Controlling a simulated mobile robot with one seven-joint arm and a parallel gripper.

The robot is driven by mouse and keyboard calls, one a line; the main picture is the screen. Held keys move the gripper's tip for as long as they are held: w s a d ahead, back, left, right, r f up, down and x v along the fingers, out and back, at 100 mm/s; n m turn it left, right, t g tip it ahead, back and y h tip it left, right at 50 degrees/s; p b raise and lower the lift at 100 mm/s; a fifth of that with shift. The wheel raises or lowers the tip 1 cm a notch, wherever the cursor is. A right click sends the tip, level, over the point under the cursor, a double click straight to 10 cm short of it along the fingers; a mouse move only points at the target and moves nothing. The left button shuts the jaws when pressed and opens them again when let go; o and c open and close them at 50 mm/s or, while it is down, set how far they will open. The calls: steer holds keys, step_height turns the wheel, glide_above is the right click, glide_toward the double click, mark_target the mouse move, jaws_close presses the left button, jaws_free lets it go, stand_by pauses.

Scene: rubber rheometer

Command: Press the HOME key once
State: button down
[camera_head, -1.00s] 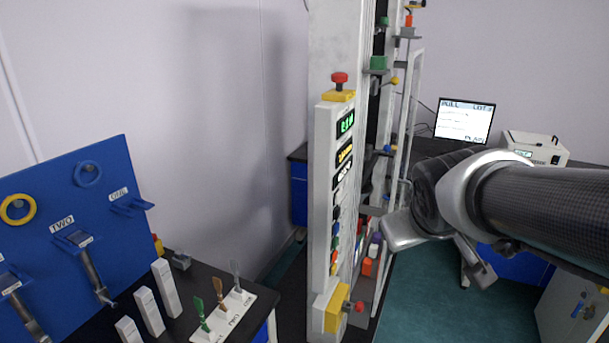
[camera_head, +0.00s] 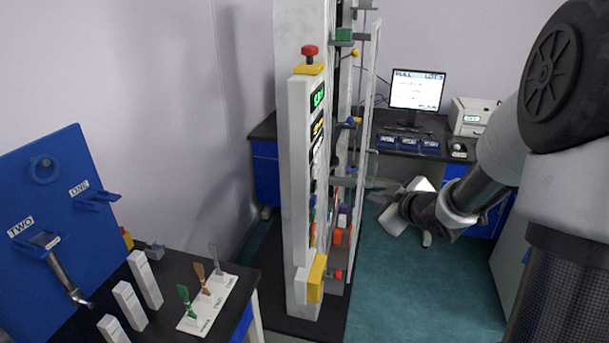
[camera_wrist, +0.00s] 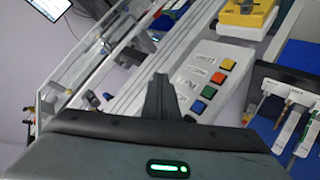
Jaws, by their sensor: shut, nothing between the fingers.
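The tall white machine (camera_head: 300,170) stands at the centre of the head view. Its front panel carries a column of coloured keys, small and seen edge-on there. In the wrist view the keys are yellow (camera_wrist: 227,64), red-orange (camera_wrist: 218,77), green (camera_wrist: 209,91) and blue (camera_wrist: 198,106), with labels beside them. The label text is too small to read, so I cannot tell which is HOME. My gripper (camera_wrist: 160,80) is shut and empty, its fingers pointing up the picture, left of the keys. In the head view my gripper is right of the machine, apart from it.
A red mushroom button (camera_head: 310,51) on a yellow block tops the panel; a yellow block (camera_head: 316,279) juts out low. A clear guard frame (camera_wrist: 75,75) stands left of the keys. A blue tool board (camera_head: 60,220) and rack (camera_head: 225,290) are at left. Floor (camera_head: 400,290) is open at right.

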mark_target(314, 201)
steer(key=f+y, duration=0.1)
steer(key=a+f+n+y, duration=0.1)
steer(key=a+f+y, duration=0.1)
steer(key=y, duration=0.1)
steer(key=shift+s+t, duration=0.35)
steer(key=shift+t, duration=0.05)
steer(key=w+a+b, duration=0.2)
steer(key=a, duration=0.6)
steer(key=shift+w+a+b, duration=0.15)
steer(key=shift+w+b, duration=0.15)
steer(key=shift+w, duration=0.1)
steer(key=shift+a, duration=0.1)
stand_by(1.6)
steer(key=shift+w+a, duration=0.15)
steer(key=shift+a, duration=0.15)
